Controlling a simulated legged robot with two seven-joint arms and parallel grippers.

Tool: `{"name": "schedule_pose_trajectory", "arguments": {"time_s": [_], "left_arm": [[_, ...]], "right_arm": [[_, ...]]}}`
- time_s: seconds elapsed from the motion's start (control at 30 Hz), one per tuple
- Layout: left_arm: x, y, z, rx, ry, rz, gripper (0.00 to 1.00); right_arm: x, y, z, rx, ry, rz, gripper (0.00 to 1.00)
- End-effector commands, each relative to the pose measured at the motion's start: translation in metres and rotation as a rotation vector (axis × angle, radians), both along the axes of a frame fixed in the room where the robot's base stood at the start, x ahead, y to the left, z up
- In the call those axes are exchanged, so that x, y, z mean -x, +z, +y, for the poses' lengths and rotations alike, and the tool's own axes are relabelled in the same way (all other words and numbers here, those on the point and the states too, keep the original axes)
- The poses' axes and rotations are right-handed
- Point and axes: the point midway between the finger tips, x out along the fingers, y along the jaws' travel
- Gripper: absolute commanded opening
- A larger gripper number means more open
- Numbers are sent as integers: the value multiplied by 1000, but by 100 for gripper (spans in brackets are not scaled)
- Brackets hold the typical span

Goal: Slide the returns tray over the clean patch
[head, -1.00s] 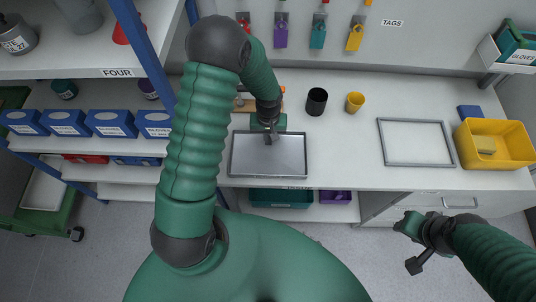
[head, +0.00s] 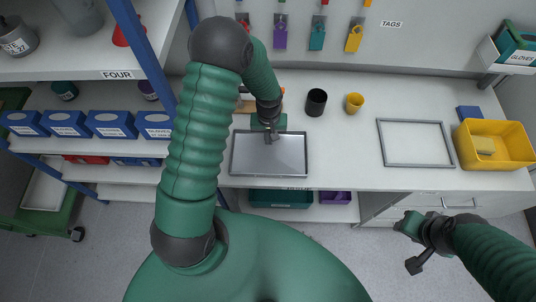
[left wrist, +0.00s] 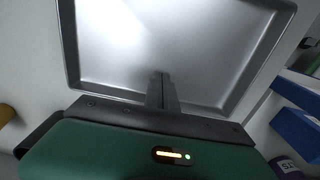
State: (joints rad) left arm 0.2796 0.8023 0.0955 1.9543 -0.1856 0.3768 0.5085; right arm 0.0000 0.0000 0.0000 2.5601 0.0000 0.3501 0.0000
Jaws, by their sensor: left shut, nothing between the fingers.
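The grey metal tray (head: 268,168) lies flat and empty on the left part of the white counter. It also fills much of the left wrist view (left wrist: 215,60). My left gripper (head: 268,135) is at the tray's far edge, with its fingers shut and empty, pointing down over the tray's inside. In the left wrist view the shut fingers (left wrist: 163,92) overlap the tray's near rim; I cannot tell if they touch it. A grey-outlined white rectangle (head: 415,143) lies to the right on the counter, with nothing on it. My right gripper (head: 412,250) is in front of the counter, away from the tray.
A black cup (head: 316,102) and a yellow cup (head: 355,102) stand behind the space between tray and rectangle. A yellow bin (head: 495,145) holding a sponge stands right of the rectangle. A blue post (head: 145,55) stands at left. The counter between tray and rectangle is clear.

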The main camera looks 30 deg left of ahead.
Motion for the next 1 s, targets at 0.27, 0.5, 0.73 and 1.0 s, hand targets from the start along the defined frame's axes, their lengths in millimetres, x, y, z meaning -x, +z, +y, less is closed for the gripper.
{"name": "schedule_pose_trajectory", "arguments": {"time_s": [0.27, 0.5, 0.73, 1.0], "left_arm": [[9, 41, -3, 4, 0, 22, 0], [8, 78, -3, 3, 1, 16, 0], [7, 85, -3, 2, 1, 17, 0], [7, 85, -2, 3, 0, 16, 0]], "right_arm": [[0, 38, 0, 0, 0, 0, 36], [0, 67, 0, 0, 0, 0, 36], [0, 72, 0, 0, 0, 0, 36], [0, 72, 0, 0, 0, 0, 36]]}}
